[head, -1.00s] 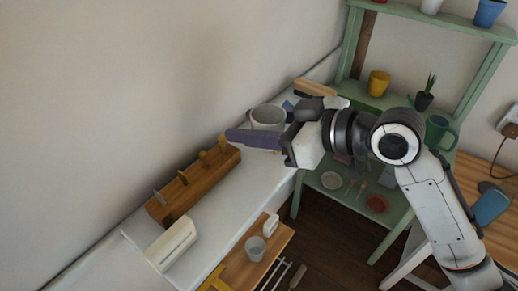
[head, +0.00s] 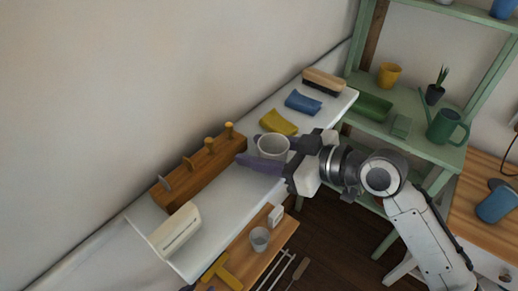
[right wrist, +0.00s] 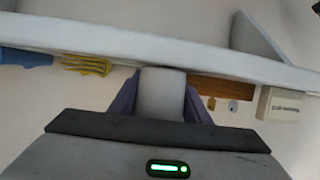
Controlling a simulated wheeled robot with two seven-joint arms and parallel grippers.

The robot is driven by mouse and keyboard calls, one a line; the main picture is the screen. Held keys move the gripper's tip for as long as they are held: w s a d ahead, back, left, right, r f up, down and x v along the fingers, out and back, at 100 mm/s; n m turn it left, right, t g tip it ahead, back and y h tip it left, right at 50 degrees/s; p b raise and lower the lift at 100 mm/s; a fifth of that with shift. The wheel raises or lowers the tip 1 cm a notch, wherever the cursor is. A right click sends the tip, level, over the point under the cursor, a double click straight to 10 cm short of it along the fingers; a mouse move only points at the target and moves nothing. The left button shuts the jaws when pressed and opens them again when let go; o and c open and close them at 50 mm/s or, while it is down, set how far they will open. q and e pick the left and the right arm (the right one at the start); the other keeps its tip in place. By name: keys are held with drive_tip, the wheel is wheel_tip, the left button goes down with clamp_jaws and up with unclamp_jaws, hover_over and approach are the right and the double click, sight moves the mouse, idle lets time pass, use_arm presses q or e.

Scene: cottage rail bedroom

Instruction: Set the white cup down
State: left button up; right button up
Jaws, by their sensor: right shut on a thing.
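The white cup (head: 273,147) is held between the purple fingers of my right gripper (head: 262,160) in the head view, over the middle of the white shelf (head: 222,197). The cup looks upright. I cannot tell whether its base touches the shelf. In the right wrist view the cup (right wrist: 162,95) fills the gap between the fingers, with the right gripper (right wrist: 160,105) shut on it. My left gripper is not in view.
A wooden peg rack (head: 200,165) and a cream box (head: 175,230) stand nearer. A lower wooden shelf (head: 243,270) holds a small cup (head: 259,239). A green rack (head: 420,149) stands right.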

drive_tip(key=o, duration=0.6)
drive_tip(key=shift+f, duration=0.15)
drive_tip(key=o, duration=0.5)
drive_tip(key=shift+c, duration=0.2)
